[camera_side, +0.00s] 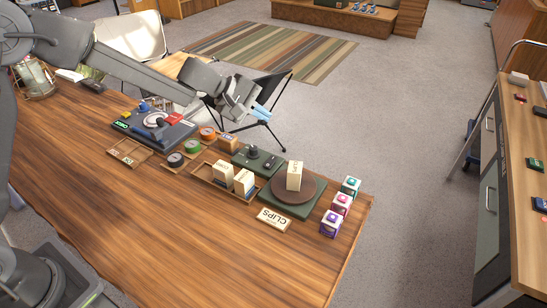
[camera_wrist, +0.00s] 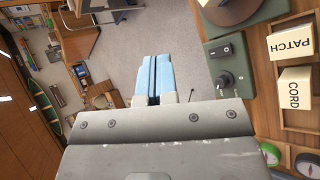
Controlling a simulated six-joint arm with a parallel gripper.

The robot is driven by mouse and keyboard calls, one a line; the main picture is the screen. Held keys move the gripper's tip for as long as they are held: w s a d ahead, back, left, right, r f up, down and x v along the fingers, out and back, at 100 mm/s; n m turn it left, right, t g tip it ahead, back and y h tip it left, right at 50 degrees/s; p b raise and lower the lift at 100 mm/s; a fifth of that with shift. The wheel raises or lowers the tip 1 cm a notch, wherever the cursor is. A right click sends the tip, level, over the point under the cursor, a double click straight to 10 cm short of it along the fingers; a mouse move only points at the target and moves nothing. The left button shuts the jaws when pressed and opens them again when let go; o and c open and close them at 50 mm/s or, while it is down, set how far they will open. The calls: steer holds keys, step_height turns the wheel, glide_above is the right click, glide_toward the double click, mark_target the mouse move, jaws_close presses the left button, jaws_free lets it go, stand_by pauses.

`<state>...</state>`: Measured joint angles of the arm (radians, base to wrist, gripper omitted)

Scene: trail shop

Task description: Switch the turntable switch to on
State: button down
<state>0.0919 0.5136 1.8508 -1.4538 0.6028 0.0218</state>
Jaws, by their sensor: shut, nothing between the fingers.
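The turntable is a round brown disc (camera_side: 308,193) on a dark green base, with an upright cream box (camera_side: 295,175) standing on it. In the wrist view only part of the disc (camera_wrist: 225,12) shows, at the top. Behind it in the side view is a green control panel (camera_side: 245,163) with a black knob (camera_side: 253,152) and a small dark switch (camera_side: 270,162). In the wrist view the black switch (camera_wrist: 226,49) lies above the knob (camera_wrist: 226,80); I cannot tell its setting. My gripper (camera_side: 262,111) is shut and empty, raised near the table's far edge; its pale blue fingers (camera_wrist: 153,77) are apart from the panel.
A wooden tray (camera_side: 207,182) holds cream boxes, including PATCH (camera_wrist: 290,43) and CORD (camera_wrist: 295,88). Several coloured round items (camera_side: 191,146) and a dark device (camera_side: 180,135) stand left of the panel. Small coloured boxes (camera_side: 341,205) stand at the right edge. The front tabletop is clear.

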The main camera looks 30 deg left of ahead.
mark_target(272, 160)
steer(key=w+f+n, duration=0.3)
steer(key=w+f, duration=0.1)
steer(key=f, duration=0.2)
steer(key=shift+a+f+t, duration=0.3)
steer(key=shift+w+f, duration=0.2)
steer(key=shift+f, duration=1.25)
steer(key=shift+w+f, duration=0.25)
steer(key=shift+f, duration=1.2)
steer(key=shift+w+f, duration=0.2)
steer(key=shift+f, duration=1.25)
steer(key=shift+f, duration=0.1)
steer(key=shift+f, duration=0.3)
steer(key=shift+w+f, duration=0.1)
steer(key=shift+f, duration=0.25)
steer(key=shift+r, duration=0.1)
